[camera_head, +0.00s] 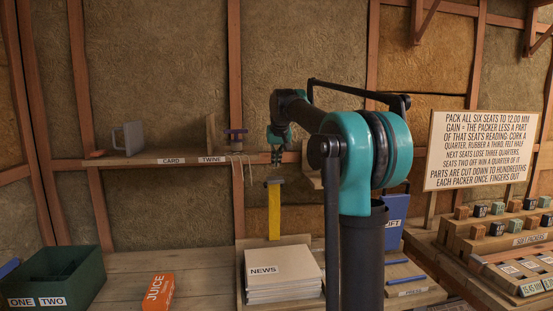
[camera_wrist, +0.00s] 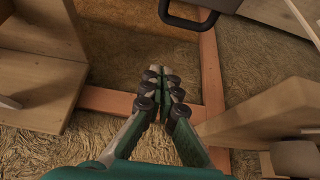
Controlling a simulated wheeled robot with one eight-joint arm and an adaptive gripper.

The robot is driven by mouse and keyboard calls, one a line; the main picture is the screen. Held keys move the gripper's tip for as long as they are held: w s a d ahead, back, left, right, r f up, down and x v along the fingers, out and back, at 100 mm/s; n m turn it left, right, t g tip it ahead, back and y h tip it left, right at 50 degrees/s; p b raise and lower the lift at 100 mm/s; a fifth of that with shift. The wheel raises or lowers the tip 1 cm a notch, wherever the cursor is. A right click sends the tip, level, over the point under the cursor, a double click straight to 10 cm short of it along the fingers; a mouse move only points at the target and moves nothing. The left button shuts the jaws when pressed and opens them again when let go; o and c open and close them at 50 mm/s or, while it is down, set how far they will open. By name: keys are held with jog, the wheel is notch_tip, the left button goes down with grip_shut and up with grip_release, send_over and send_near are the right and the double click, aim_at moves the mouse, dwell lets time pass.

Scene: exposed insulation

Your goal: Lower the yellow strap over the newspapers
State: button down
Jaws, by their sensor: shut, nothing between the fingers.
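The yellow strap (camera_head: 274,211) stands upright behind the newspapers, with a grey bar (camera_head: 274,181) across its top. The newspapers (camera_head: 283,270) are a white stack with a NEWS label, lying on a wooden board (camera_head: 240,290) in the head view. My gripper (camera_head: 278,157) is just above the grey bar, apart from it as far as I can tell. In the wrist view my gripper (camera_wrist: 163,72) has its fingertips together with nothing between them. The strap is not clearly visible in the wrist view.
A shelf (camera_head: 140,160) labelled CARD and TWINE is left of my gripper. A green bin (camera_head: 60,276) and an orange JUICE carton (camera_head: 158,291) stand on the bench at left. A blue block (camera_head: 393,236) is right of the newspapers, partly behind my arm.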

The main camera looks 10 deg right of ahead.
jog(key=shift+s+f, duration=0.2)
jog(key=shift+f, duration=0.75)
jog(key=shift+s+f, duration=0.15)
jog(key=shift+f, duration=0.8)
jog(key=shift+s+f, duration=0.2)
jog(key=shift+f, duration=0.75)
